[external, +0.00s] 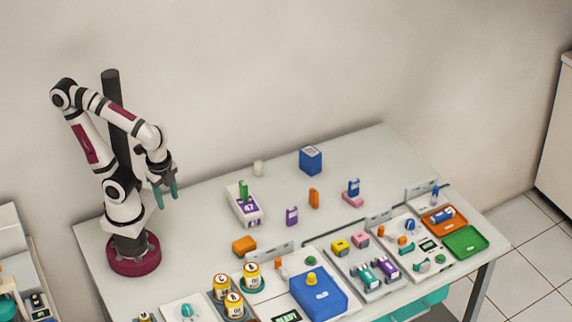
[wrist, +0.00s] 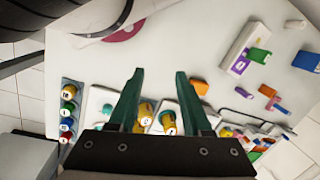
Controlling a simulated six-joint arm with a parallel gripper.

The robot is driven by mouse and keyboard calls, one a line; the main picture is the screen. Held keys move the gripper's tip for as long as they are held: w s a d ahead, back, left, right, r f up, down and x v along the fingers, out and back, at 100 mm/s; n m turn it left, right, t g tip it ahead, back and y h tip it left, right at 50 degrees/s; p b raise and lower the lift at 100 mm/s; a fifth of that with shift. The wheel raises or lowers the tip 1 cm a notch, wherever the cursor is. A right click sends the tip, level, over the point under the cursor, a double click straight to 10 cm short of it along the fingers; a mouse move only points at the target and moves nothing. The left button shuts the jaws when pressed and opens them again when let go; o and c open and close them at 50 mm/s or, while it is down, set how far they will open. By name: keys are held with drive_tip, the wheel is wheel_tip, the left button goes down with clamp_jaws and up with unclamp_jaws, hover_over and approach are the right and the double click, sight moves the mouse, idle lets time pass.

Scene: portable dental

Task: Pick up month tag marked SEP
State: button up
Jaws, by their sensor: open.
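My gripper (external: 167,200) hangs open and empty above the left part of the table, left of the small tags; its two teal fingers also show in the wrist view (wrist: 159,72). The lettering is too small to read, so I cannot tell which piece is marked SEP.
An orange block (external: 244,246) lies in front of the holder. A blue box (external: 310,160) and a white cup (external: 258,168) stand at the back. Yellow cans (external: 234,305), a blue case (external: 318,296) and trays crowd the front. The back right of the table is clear.

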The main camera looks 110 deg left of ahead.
drive_tip(key=o, duration=0.5)
drive_tip(key=w+a+f+n+t, duration=0.2)
drive_tip(key=w+f+n, duration=0.1)
drive_tip(key=w, duration=0.5)
drive_tip(key=w+a+f+n+t, duration=0.2)
drive_tip(key=w, duration=0.6)
drive_tip(key=w+a+f+n+t, duration=0.3)
drive_tip(key=w, duration=0.5)
drive_tip(key=n+t+y, duration=0.2)
drive_tip(key=n+y, duration=0.5)
drive_tip(key=y, duration=0.1)
approach(313, 193)
drive_tip(key=shift+n+y, duration=0.3)
drive_tip(key=x, duration=0.9)
drive_tip(key=shift+d+f, duration=0.2)
drive_tip(key=shift+d, duration=0.05)
drive_tip(key=shift+s+a+x, duration=0.1)
drive_tip(key=shift+x, duration=1.3)
drive_tip(key=shift+s+a+x, duration=0.1)
drive_tip(key=shift+a+x, duration=0.05)
drive_tip(key=shift+x, duration=1.25)
drive_tip(key=shift+c, duration=0.2)
